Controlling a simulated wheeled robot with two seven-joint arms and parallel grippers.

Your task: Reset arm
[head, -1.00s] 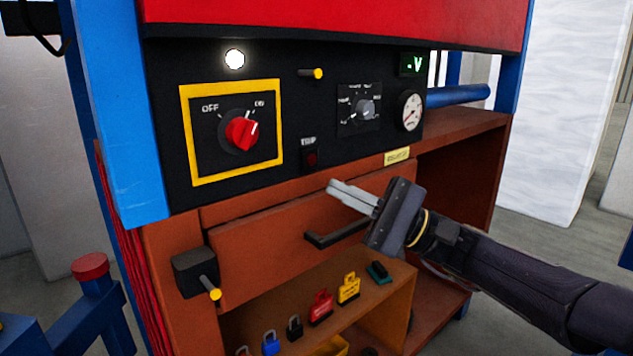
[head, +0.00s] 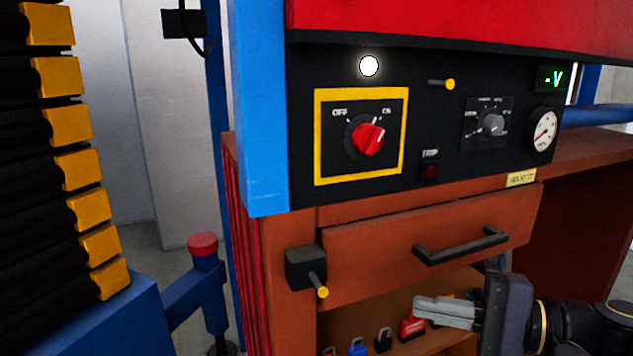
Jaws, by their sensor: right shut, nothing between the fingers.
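My right gripper (head: 418,309) comes in from the lower right, its fingers shut and empty, pointing left. In the view it lies below the black drawer handle (head: 460,246) and overlaps the shelf with padlocks; I cannot tell its depth from them. My left gripper is not in view.
A black box with a yellow-tipped lever (head: 305,268) sticks out left of the drawer. Padlocks, a blue one (head: 357,347) and a black one (head: 383,338), stand on the shelf with a red tag (head: 411,326). A blue post with red cap (head: 203,245) stands at left.

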